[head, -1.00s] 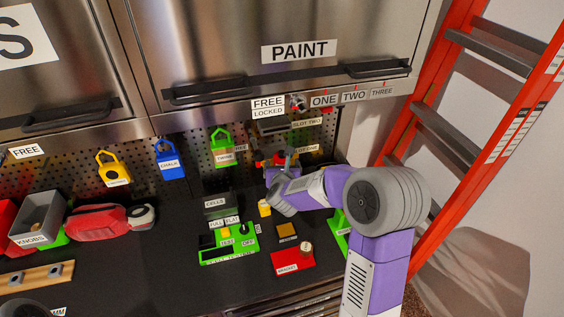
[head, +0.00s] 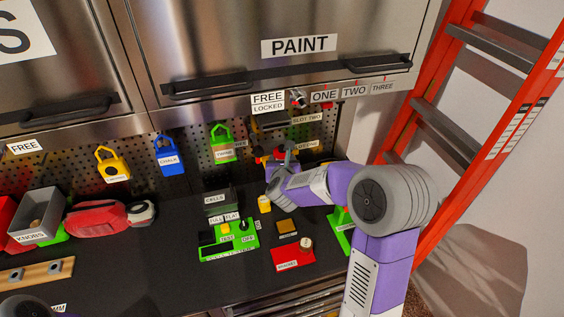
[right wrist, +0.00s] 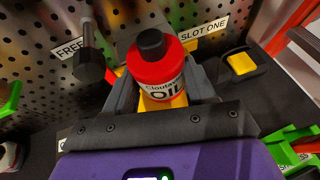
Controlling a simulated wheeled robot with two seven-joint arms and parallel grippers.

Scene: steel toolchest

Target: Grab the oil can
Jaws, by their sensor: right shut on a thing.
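The oil can is a red bottle with a black cap and a white label reading "OIL"; it shows clearly in the right wrist view (right wrist: 157,72). It stands between the fingers of my right gripper (right wrist: 162,88), which is shut on it. In the head view my right gripper (head: 276,160) is at the pegboard near the "SLOT ONE" label, and the can is mostly hidden there by the gripper, with only small red bits showing. The lower part of the can is hidden in the wrist view too. My left gripper is not in view.
The pegboard (right wrist: 55,50) rises close behind the can. A dark peg-like rod (right wrist: 89,55) sticks out just left of it. A yellow-and-black item (right wrist: 241,64) lies to the right. A green tester (head: 230,242) and a red block (head: 292,256) sit on the dark bench below.

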